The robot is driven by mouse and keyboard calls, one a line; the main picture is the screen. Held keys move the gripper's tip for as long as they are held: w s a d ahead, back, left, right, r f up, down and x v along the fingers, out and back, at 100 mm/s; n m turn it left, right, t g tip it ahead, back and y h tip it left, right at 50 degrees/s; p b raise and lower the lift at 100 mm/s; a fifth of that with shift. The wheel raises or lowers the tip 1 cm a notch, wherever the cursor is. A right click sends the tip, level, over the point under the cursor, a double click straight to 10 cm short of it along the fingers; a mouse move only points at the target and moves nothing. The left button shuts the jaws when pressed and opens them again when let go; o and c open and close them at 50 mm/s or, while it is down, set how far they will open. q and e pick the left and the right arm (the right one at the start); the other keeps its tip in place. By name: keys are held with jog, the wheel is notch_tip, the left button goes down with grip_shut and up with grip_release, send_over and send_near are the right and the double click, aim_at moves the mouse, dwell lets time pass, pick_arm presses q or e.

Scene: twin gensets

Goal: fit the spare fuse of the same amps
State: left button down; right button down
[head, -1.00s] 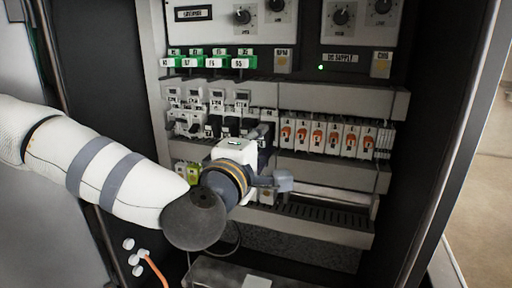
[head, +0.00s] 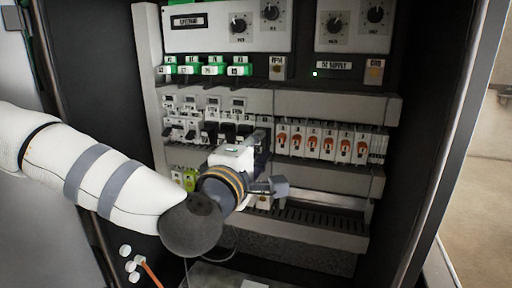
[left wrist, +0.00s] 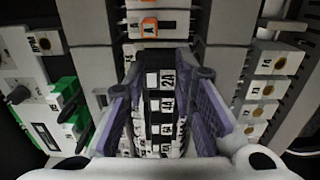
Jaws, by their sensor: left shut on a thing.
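My left gripper (head: 262,148) is at the middle row of the cabinet, just left of several white fuse holders (head: 315,142) with orange fronts. In the left wrist view its purple fingers (left wrist: 172,82) stand on both sides of a dark block with white labels (left wrist: 167,105). One label seems to read 2A. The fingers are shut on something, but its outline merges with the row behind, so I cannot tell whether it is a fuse. An orange-marked holder (left wrist: 149,27) shows beyond the fingertips. My right gripper is not in view.
Breakers and switches (head: 205,125) fill the row left of the gripper. Green terminals (head: 212,69) and knob panels (head: 228,28) are above. Small white modules (left wrist: 264,63) form a parallel row. Slotted grey ducts (head: 335,103) border the rows. The right cabinet wall (head: 425,150) is close.

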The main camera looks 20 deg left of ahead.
pick_arm(q)
jog(key=shift+w+f, duration=0.1)
jog(key=shift+w, duration=0.35)
dwell(0.6)
jog(key=shift+w, duration=0.15)
dwell(0.6)
jog(key=shift+w, duration=0.1)
dwell(0.5)
jog(key=c, duration=1.2)
grip_release()
jog(key=shift+c, duration=0.2)
